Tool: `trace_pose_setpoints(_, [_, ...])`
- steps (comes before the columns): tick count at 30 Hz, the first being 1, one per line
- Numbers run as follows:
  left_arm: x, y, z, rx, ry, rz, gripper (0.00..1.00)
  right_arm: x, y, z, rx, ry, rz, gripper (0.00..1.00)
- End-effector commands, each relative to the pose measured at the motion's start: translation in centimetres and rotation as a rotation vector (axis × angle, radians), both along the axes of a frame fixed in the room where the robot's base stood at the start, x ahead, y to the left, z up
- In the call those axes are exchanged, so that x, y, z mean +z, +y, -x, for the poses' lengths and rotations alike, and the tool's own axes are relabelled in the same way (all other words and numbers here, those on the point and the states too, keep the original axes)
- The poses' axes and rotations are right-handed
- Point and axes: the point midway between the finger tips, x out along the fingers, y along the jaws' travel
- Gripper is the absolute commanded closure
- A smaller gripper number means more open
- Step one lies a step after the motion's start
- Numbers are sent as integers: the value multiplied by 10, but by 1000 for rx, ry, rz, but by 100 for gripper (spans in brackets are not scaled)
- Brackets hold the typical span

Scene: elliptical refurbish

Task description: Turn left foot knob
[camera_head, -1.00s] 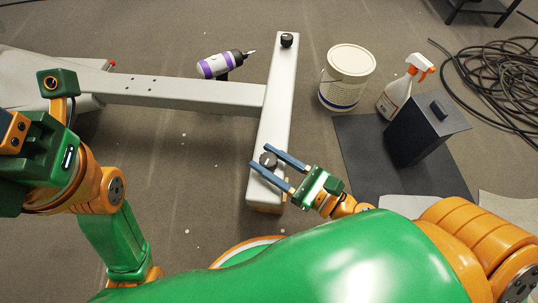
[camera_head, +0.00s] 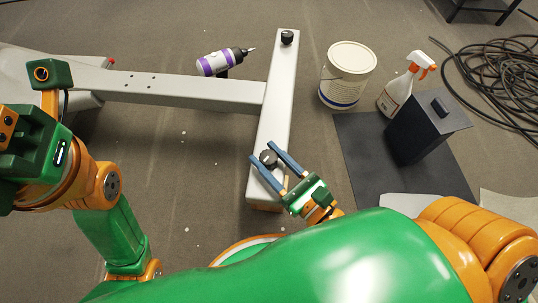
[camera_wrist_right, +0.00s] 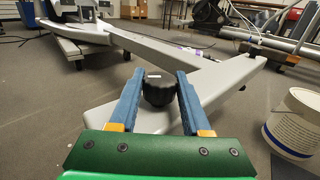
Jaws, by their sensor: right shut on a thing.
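A dark round foot knob (camera_head: 268,158) sits on top of the near end of the white crossbar foot (camera_head: 275,105). My right gripper (camera_head: 262,150) has its two blue fingers on either side of this knob, shut on it. In the right wrist view the same knob (camera_wrist_right: 158,91) sits between the fingers of the gripper (camera_wrist_right: 160,72). A second dark knob (camera_head: 287,38) is on the far end of the crossbar. My left arm shows at the left, but its gripper fingers do not show.
A long grey beam (camera_head: 180,91) joins the crossbar from the left. A purple and white drill (camera_head: 214,64) lies behind it. A white bucket (camera_head: 347,75), a spray bottle (camera_head: 398,92) and a dark box (camera_head: 418,130) stand to the right. Coiled cable (camera_head: 495,85) lies far right.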

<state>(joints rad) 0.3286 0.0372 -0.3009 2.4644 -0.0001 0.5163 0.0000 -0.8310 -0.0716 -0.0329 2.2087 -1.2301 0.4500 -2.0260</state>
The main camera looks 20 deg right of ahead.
Motion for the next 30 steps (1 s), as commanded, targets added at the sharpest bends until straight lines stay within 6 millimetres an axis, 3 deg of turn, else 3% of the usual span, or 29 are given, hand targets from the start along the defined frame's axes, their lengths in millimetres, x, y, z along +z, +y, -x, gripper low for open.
trace_pose_setpoints(1, [0, 0, 0, 0, 0, 1, 50, 0, 0, 0, 0, 0, 0, 47])
trace_pose_setpoints(4, [0, 0, 0, 0, 1, 1, 50, 0, 0, 0, 0, 0, 0, 22])
trace_pose_setpoints(13, [-1, 0, -1, 0, 7, 1, 50, -1, -1, 2, 0, 1, -1, 22])
trace_pose_setpoints(22, [2, 0, 0, 1, 0, 0, 50, 0, -23, 55, -2, 6, -1, 22])
trace_pose_setpoints(30, [0, 1, 0, -1, 0, 5, 50, 0, -27, 66, 0, -1, 0, 22])
